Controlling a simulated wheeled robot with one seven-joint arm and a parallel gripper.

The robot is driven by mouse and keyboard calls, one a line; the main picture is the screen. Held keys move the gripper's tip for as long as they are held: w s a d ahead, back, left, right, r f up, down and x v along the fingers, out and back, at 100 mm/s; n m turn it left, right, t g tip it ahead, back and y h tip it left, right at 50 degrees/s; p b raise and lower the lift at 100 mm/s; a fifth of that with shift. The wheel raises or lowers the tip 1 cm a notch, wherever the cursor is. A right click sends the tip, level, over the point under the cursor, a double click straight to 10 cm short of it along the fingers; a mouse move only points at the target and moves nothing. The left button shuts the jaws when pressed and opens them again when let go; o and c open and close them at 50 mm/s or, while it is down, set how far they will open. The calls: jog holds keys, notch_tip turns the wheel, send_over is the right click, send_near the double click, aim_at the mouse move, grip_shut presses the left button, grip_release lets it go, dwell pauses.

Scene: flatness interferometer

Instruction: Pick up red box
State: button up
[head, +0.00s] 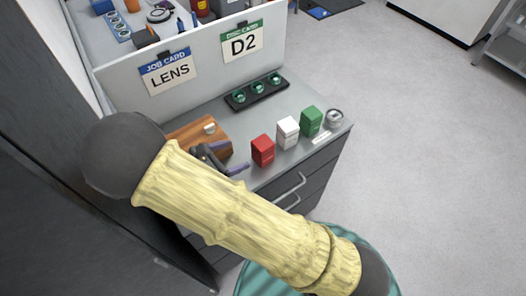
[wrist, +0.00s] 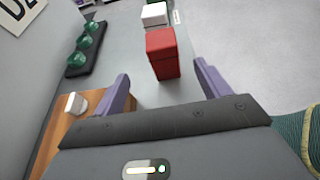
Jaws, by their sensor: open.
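The red box (head: 262,151) stands upright on the grey counter, nearest to my gripper in a row with a white box and a green box. In the wrist view the red box (wrist: 162,53) is ahead, between the lines of my two purple fingers and beyond their tips. My gripper (wrist: 160,82) is open and empty; it also shows in the head view (head: 231,157), left of the red box. The fingers appear apart from the box. My own arm hides part of the counter's front left in the head view.
The white box (head: 288,132) and green box (head: 311,121) stand behind the red one. A black tray with green lenses (head: 258,92) lies by the panel. A wooden block with a white knob (head: 196,132) is beside my gripper. A round metal item (head: 334,118) sits at the far corner.

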aim_at(263, 147)
jog(key=shift+d, duration=0.2)
jog(key=p+x, duration=0.2)
jog(key=x, duration=0.4)
jog(key=shift+w+d+f, duration=0.2)
jog(key=p+x, duration=0.2)
jog(key=x, duration=0.2)
jog(key=shift+d+f, duration=0.25)
jog(key=shift+d, duration=0.1)
jog(key=shift+w+d+f, duration=0.1)
jog(key=shift+w+f, duration=0.05)
jog(key=shift+w, duration=0.05)
